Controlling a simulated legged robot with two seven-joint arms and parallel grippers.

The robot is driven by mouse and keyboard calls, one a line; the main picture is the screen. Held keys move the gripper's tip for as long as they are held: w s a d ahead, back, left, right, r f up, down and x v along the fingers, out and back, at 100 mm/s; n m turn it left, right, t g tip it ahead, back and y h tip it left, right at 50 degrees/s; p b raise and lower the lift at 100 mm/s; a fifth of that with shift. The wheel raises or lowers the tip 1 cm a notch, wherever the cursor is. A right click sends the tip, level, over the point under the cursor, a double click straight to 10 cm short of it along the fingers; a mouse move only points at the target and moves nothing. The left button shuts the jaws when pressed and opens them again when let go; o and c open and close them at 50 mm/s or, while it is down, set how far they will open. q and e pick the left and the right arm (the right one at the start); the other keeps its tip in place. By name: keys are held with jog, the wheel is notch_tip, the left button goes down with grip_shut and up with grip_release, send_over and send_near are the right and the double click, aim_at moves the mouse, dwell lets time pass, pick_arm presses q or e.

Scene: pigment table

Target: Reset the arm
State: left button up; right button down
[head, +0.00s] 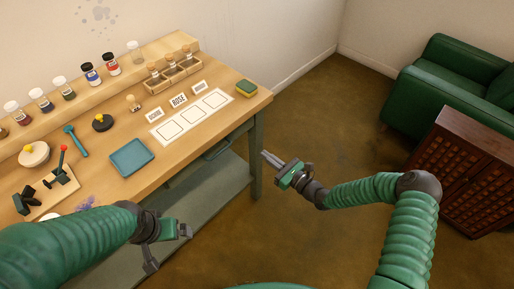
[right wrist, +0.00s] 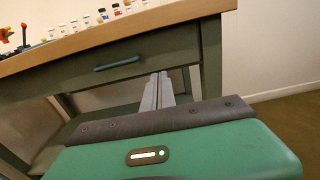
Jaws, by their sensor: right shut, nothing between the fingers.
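My right gripper (head: 269,158) is off the table's right end, over the brown floor, with its arm bent in from the lower right. Its two grey fingers lie together with nothing between them; they also show in the right wrist view (right wrist: 158,90), pointing toward the table's green frame. My left gripper (head: 169,247) is in front of the table's near edge, low at the left. Its two fingers stand apart, with nothing seen between them. The wooden table (head: 205,127) has a green drawer front with a blue handle (right wrist: 117,62).
On the table are a blue tray (head: 131,158), a white card with three squares (head: 192,118), small signs, a sponge (head: 246,89), a wooden vial rack (head: 172,76) and several pigment jars. A green sofa (head: 440,85) and a dark wooden cabinet (head: 470,165) stand at right. Floor between is clear.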

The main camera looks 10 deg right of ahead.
jog(key=s+a+r+n+g+h+p, duration=0.1)
jog(key=s+a+r+n+g+p, duration=0.2)
jog(key=s+n+g, duration=0.6)
jog(key=s+a+r+n+g+p, duration=0.2)
jog(key=s+a+n+g, duration=0.2)
jog(key=s+n, duration=0.5)
jog(key=s+d+r+n+h+p, duration=0.2)
jog(key=s+d+r+n+h, duration=0.2)
jog(key=d+r+n+h, duration=0.1)
jog(key=s+d+r+n+t+h+p, duration=0.1)
jog(key=s+d+r+n+h+p, duration=0.1)
jog(key=s+d+r+n+h, duration=0.3)
jog(key=d+r, duration=0.2)
jog(key=d, duration=0.2)
jog(key=shift+s+d+r+t, duration=0.25)
jog(key=shift+s+r+t, duration=0.05)
jog(key=shift+a, duration=0.15)
